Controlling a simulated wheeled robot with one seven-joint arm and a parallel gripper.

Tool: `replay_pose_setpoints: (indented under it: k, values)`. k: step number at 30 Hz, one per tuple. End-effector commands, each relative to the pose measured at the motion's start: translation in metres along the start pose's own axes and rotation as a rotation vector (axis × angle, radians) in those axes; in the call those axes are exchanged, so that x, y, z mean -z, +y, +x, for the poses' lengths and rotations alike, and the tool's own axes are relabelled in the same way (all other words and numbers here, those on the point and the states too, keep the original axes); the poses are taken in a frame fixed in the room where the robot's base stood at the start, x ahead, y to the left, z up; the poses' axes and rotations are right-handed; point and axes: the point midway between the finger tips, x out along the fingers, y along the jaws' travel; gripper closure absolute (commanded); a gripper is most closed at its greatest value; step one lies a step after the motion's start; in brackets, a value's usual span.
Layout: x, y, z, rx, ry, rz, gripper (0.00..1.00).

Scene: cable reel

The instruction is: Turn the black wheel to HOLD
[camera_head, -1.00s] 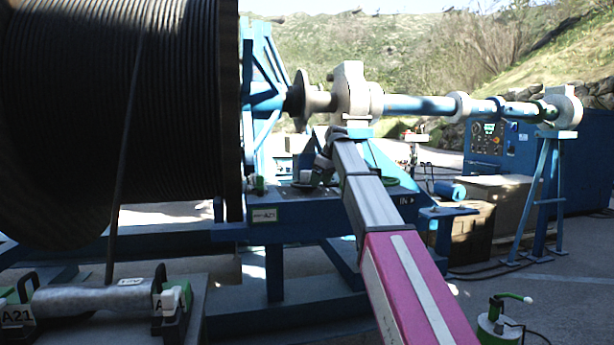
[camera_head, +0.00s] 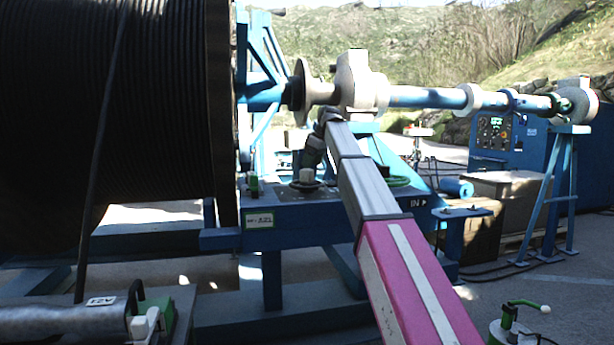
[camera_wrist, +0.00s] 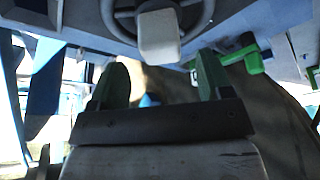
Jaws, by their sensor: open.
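A dark wheel (camera_head: 303,185) with a pale knob (camera_head: 306,175) lies on the blue deck in the head view, just left of my arm's end. In the wrist view, a grey-looking wheel rim (camera_wrist: 200,14) and its pale block-shaped knob (camera_wrist: 159,38) show at the top centre, cut off by the frame edge. My gripper (camera_wrist: 161,76) is open, with two green-tipped fingers apart. Its fingers are below the knob in that picture, nothing between them, and I see no contact. HOLD marking is not legible.
A green lever (camera_wrist: 246,57) sits right of the wheel in the wrist view. A large black cable reel (camera_head: 110,110) fills the left. The blue deck carries an "IN" label (camera_head: 418,202) at right. A green-handled device (camera_head: 513,325) stands at lower right.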

Motion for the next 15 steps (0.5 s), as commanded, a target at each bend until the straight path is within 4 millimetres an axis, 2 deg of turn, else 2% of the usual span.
replay_pose_setpoints:
  k: [3, 6, 10, 15]
  values:
    - [0.0, -0.001, 0.023, 0.001, -0.001, 0.0, 0.28]
    - [0.0, -0.001, 0.037, 0.001, -0.001, 0.0, 0.28]
    - [0.0, -0.001, 0.051, 0.0, 0.0, 0.0, 0.28]
    - [0.0, 0.0, 0.059, 0.0, 0.0, 0.0, 0.28]
